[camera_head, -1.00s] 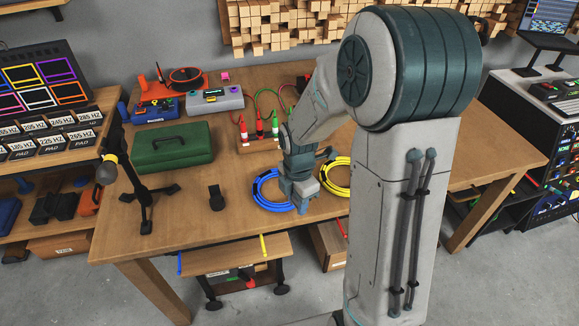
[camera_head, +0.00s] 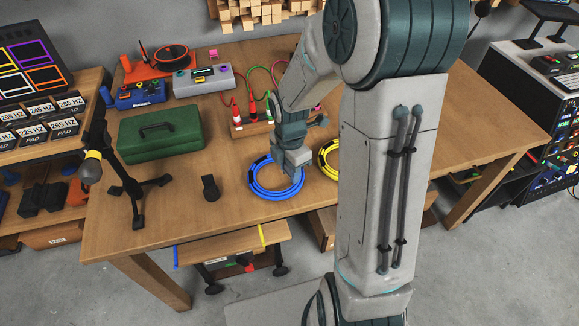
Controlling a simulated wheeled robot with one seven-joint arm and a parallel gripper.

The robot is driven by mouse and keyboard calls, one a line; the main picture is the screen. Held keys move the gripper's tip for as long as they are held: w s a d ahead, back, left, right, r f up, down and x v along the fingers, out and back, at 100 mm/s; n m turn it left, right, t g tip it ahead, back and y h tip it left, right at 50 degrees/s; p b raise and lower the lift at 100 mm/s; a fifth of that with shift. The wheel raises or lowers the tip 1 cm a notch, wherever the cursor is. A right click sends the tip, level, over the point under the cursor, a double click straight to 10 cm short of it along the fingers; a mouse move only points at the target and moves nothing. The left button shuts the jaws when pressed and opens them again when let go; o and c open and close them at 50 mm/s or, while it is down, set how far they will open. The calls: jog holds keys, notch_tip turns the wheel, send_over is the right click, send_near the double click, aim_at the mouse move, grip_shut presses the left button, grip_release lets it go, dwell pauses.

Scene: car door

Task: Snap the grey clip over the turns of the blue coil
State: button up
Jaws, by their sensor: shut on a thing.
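The blue coil (camera_head: 258,188) lies flat on the wooden table, a ring of several turns with dark bands at its upper left. My gripper (camera_head: 290,176) points down over the right part of the coil, its fingertips seen against the ring's inside. It is shut on a small piece, taken as the grey clip, which the fingers mostly hide. I cannot tell whether the clip touches the turns.
A yellow coil (camera_head: 325,168) lies right of the blue one, partly behind my arm. A small black upright piece (camera_head: 210,188) and a black stand (camera_head: 137,195) are to the left. A green toolbox (camera_head: 160,134) and a rack of red and green plugs (camera_head: 250,127) stand behind.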

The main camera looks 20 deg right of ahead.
aim_at(290, 189)
jog(key=shift+f+b, duration=1.65)
jog(key=shift+f, duration=0.95)
jog(key=shift+p, duration=0.45)
jog(key=shift+f+b, duration=0.7)
jog(key=shift+f, duration=0.45)
jog(key=o, duration=1)
notch_tip(290, 189, up, 14)
jog(key=shift+f+p, duration=0.1)
jog(key=shift+p, duration=0.9)
